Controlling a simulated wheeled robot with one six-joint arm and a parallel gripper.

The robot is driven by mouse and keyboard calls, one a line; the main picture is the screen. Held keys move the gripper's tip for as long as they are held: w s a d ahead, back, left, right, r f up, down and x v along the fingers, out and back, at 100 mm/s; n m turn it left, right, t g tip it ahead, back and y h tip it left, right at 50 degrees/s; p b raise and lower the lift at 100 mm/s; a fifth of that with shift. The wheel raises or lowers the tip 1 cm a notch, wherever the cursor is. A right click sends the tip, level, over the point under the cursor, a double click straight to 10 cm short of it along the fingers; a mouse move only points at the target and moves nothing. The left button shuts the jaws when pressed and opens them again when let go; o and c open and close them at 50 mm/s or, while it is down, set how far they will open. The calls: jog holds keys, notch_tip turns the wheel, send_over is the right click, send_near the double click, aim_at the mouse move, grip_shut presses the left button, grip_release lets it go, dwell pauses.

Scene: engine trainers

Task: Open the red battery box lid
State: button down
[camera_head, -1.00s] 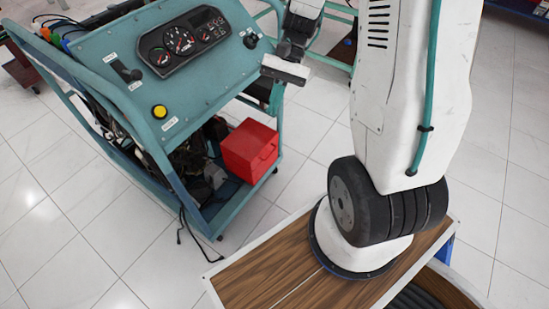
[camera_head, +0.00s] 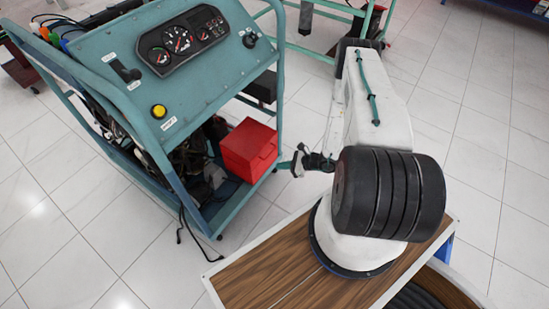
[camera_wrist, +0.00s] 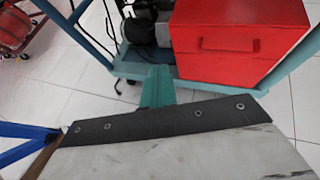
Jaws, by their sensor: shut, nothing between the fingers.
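The red battery box (camera_head: 250,150) sits on the lower shelf of the teal engine trainer, at its right end. Its lid (camera_head: 247,139) looks closed. In the wrist view the box's red front (camera_wrist: 235,65) fills the upper right, with a red handle (camera_wrist: 229,44) across it. My gripper (camera_head: 283,165) is low, just right of the box, and looks apart from it. In the wrist view the teal fingers (camera_wrist: 157,88) are shut and empty, pointing at the shelf edge left of and below the box front.
The teal trainer (camera_head: 190,85) has a sloped panel with gauges above the box and an upright post beside it. Its shelf edge (camera_wrist: 130,70) runs below the box. Cables lie on the floor at left.

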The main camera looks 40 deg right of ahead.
jog(key=w+d+f+m+t+h, duration=0.2)
jog(key=d+f+m+h, duration=0.25)
jog(key=d+f, duration=0.3)
jog(key=w+a+f, duration=0.1)
jog(key=w+a, duration=0.3)
jog(key=w, duration=0.4)
jog(key=shift+w, duration=0.35)
jog(key=shift+n, duration=0.25)
